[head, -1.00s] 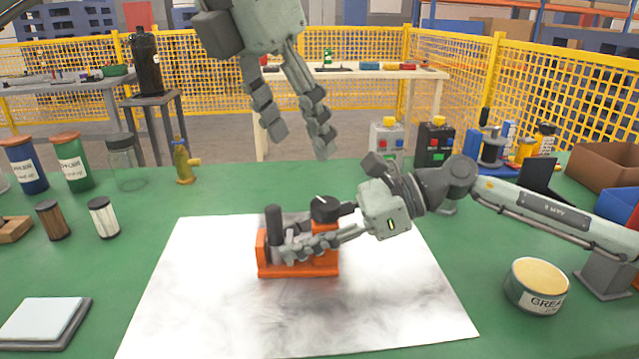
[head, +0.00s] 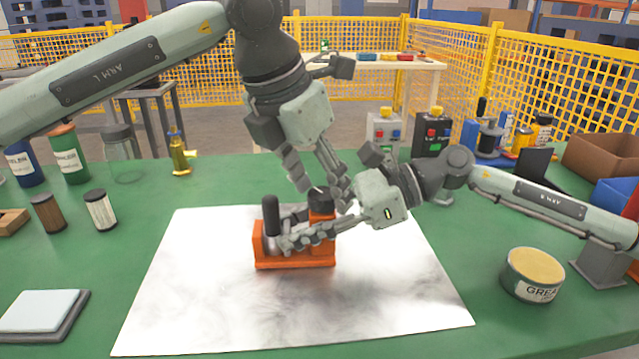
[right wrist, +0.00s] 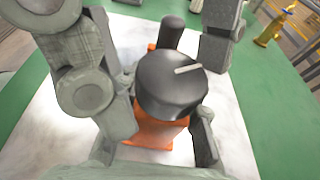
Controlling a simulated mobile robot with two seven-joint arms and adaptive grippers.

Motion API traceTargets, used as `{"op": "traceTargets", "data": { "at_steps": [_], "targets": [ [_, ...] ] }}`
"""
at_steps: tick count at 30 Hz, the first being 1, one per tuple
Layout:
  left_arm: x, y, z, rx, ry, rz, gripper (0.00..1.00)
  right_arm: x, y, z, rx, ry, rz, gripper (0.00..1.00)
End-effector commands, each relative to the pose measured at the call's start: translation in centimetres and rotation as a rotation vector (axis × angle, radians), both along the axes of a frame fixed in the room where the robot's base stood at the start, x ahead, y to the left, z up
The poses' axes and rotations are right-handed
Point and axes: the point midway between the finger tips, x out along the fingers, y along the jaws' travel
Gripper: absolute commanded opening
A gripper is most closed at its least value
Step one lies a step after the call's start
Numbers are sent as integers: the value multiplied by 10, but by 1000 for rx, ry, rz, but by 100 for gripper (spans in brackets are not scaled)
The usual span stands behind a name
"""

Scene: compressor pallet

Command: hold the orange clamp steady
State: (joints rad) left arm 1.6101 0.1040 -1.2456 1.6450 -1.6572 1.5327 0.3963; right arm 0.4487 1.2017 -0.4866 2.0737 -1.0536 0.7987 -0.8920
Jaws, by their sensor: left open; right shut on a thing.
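The orange clamp (head: 295,262) stands upright on the white sheet, with a black post on its left and a black knob (head: 319,202) on its right. My right gripper (head: 308,236) reaches in from the right and is shut on the clamp. In the right wrist view the knob (right wrist: 170,85) has a pale line on top, and the orange body (right wrist: 157,133) shows below it, partly hidden. My left gripper (head: 322,190) is open and points down at the knob, one finger to each side. I cannot tell whether it touches the knob.
The white sheet (head: 210,300) lies on the green table, clear in front of the clamp. A grease tin (head: 533,277) stands at right, two filters (head: 100,210) and a pale pad (head: 40,312) at left. Two button boxes (head: 432,135) stand behind my grippers.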

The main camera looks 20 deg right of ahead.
Motion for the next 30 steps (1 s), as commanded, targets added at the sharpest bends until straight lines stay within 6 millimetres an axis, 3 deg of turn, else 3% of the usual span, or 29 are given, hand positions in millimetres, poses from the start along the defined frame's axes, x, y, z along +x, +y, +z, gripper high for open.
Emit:
{"op": "traceTargets", "data": {
  "at_steps": [1, 13, 17, 30],
  "targets": [
    [0, 0, 0, 0, 0, 0, 55, 0, 0, -1, -1, 2, 1, 0],
    [0, 0, 0, 0, 0, 0, 6, 0, 0, -1, -1, 2, 1, 0],
    [0, 0, 0, 0, 1, -24, 6, 0, 0, -1, -1, 2, 1, 0],
    [2, 0, 0, -1, 0, -403, 6, 0, 0, -1, -1, 1, 0, 0]
  ]
}}
